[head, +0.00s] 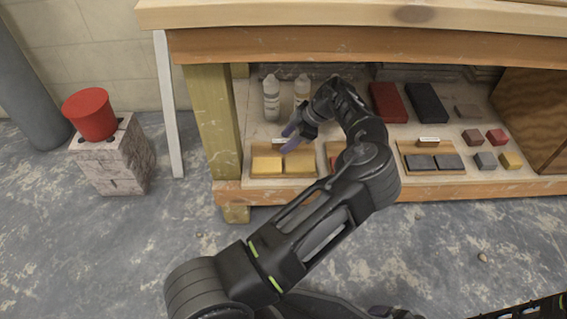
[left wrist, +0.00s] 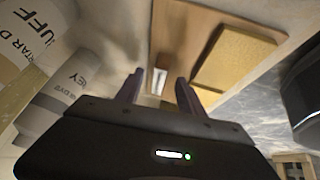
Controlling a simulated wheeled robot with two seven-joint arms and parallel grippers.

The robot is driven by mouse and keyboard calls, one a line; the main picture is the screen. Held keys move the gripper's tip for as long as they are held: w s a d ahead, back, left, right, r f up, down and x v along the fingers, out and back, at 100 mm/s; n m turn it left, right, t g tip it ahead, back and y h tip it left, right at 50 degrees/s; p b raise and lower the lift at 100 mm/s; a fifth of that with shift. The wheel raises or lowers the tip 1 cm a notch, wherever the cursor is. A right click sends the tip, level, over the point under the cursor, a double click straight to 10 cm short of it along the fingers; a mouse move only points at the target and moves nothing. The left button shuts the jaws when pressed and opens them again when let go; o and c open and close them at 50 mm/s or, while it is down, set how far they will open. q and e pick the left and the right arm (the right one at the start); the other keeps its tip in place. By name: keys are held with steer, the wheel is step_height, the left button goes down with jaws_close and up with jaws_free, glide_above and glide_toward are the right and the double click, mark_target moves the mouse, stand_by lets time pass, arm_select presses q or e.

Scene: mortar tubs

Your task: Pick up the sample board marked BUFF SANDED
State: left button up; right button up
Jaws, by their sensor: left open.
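A thin wooden board (head: 254,148) with two yellow-buff sample blocks (head: 267,164) lies flat on the left of the low shelf. A small white label (head: 279,141) is at its back edge; its writing is too small to read. My left gripper (head: 288,139) is open and empty, close over the back of this board. In the left wrist view the label (left wrist: 158,82) shows between my open fingers (left wrist: 157,86), beside the bare wood of the board (left wrist: 178,35) and one yellow block (left wrist: 238,60). My right gripper is not in view.
Two bottles (head: 271,98) stand behind the board; one reads BUFF in the left wrist view (left wrist: 28,50). A board with dark blocks (head: 432,170) lies right; another is mostly hidden by my arm. A wooden post (head: 213,120) stands left, the bench top (head: 350,14) hangs over.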

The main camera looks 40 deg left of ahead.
arm_select(q)
steer(key=shift+a+f, duration=0.1)
steer(key=shift+a, duration=0.05)
stand_by(0.5)
jaws_close()
stand_by(1.3)
